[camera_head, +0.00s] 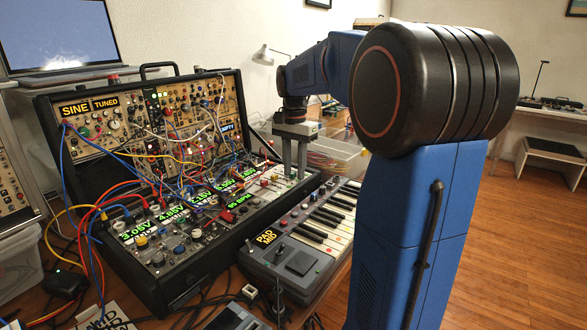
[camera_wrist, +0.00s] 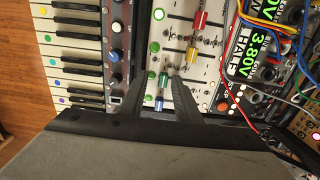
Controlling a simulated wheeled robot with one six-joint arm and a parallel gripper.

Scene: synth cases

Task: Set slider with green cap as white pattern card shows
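My gripper (camera_head: 294,172) points down over the slider panel at the right end of the synth case. In the wrist view my gripper (camera_wrist: 159,72) is open, its two dark fingers apart. The slider with the green cap (camera_wrist: 163,80) shows in the gap between the fingers; I see no clear contact. The blue cap (camera_wrist: 159,104) is also between them, nearer the wrist. The yellow cap (camera_wrist: 191,53) and red cap (camera_wrist: 200,19) lie beyond the fingertips. A white card (camera_head: 112,316) with black print is cut off at the bottom left; I cannot read a pattern on it.
A keyboard (camera_head: 318,222) stands right beside the synth case (camera_head: 178,285). Patch cables (camera_head: 140,158) loop over the modules left of my gripper. A lit round button (camera_wrist: 158,14) and several green ones line the sliders. A clear bin (camera_head: 345,155) stands behind.

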